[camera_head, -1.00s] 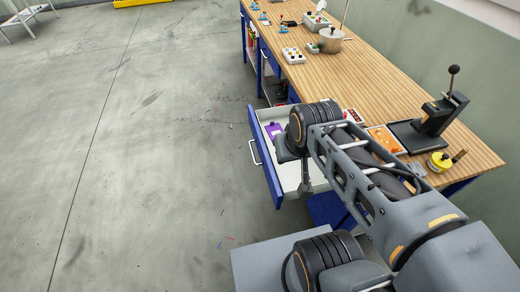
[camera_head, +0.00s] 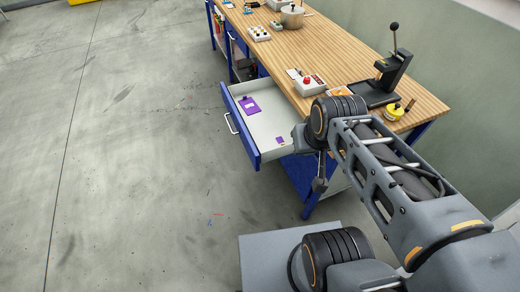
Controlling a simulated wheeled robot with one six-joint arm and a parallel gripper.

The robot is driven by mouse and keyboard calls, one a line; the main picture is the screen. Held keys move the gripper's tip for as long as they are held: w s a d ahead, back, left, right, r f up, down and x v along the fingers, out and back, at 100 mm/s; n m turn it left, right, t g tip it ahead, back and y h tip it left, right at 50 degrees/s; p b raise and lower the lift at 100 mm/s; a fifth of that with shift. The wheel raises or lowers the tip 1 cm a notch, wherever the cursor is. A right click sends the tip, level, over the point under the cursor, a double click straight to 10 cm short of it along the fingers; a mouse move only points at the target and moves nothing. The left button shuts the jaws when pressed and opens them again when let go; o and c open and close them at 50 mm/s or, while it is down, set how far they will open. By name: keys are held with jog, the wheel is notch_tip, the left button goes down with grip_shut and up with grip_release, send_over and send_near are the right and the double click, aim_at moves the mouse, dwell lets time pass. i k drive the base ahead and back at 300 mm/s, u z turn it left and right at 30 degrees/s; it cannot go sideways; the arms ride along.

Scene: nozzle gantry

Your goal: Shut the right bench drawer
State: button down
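The right bench drawer (camera_head: 270,122) stands pulled out from the wooden workbench (camera_head: 335,52). It has a blue front (camera_head: 240,128) with a pale bar handle (camera_head: 231,123) facing left. Inside the light grey drawer lie a purple item (camera_head: 250,105) and a smaller purple piece (camera_head: 280,140). My gripper (camera_head: 319,184) hangs at the end of my arm, right of the drawer's near corner and apart from the handle. It is small and dark here, and I cannot tell whether its fingers are open or shut.
On the bench top are a black lever press (camera_head: 388,75), a yellow tin (camera_head: 394,112), a box with a red button (camera_head: 308,84), a white block with several knobs (camera_head: 258,33) and a pot (camera_head: 292,16). The floor (camera_head: 130,150) left of the drawer is clear.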

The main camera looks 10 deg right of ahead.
aim_at(258, 132)
jog(key=z, duration=0.3)
jog(key=k, duration=0.5)
jog(key=u, duration=1.3)
jog(key=i, duration=1.3)
jog(key=u, duration=0.7)
